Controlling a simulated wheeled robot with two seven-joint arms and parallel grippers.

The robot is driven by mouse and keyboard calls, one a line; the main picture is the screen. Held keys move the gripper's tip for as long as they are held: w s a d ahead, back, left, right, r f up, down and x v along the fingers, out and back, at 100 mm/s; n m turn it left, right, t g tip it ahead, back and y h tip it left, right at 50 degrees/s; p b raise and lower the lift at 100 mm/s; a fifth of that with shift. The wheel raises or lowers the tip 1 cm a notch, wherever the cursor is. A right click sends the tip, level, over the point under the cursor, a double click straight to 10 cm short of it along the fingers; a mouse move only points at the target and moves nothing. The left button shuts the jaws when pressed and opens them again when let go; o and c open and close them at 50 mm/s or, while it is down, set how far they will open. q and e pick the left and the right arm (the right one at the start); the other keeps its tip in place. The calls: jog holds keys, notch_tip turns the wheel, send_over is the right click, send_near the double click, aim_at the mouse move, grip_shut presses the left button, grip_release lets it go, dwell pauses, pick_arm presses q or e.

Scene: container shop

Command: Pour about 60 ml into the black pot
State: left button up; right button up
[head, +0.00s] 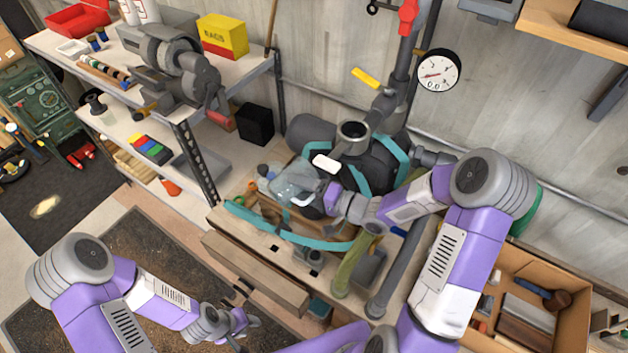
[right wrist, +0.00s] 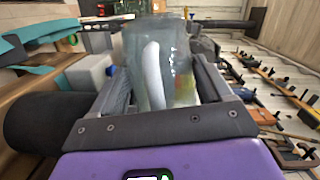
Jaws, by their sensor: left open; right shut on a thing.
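My right gripper (head: 318,194) is shut on a clear, see-through jug (head: 288,182) above the wooden bench. In the right wrist view the jug (right wrist: 160,65) stands between the fingers, with a white strip like a handle facing me. I cannot make out the liquid level or any stream. I cannot identify the black pot for certain. A black square-sided thing (head: 255,125) stands by the shelf, left of the pump. A dark rounded body (right wrist: 45,122) lies left of the gripper in the right wrist view. My left gripper (head: 238,326) is open and empty, low over the dark mat.
A pump with teal straps (head: 385,165) and upright pipes stand close behind the jug. A metal shelf (head: 190,150) with tools is at the left. A cardboard box (head: 570,290) with tools is at the right. The dark mat (head: 140,245) has free room.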

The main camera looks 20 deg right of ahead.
jog(key=shift+a, duration=0.15)
dwell(0.3)
jog(key=shift+f+m+p, duration=0.2)
jog(key=shift+m+p, duration=0.15)
jog(key=shift+m, duration=0.15)
dwell(0.4)
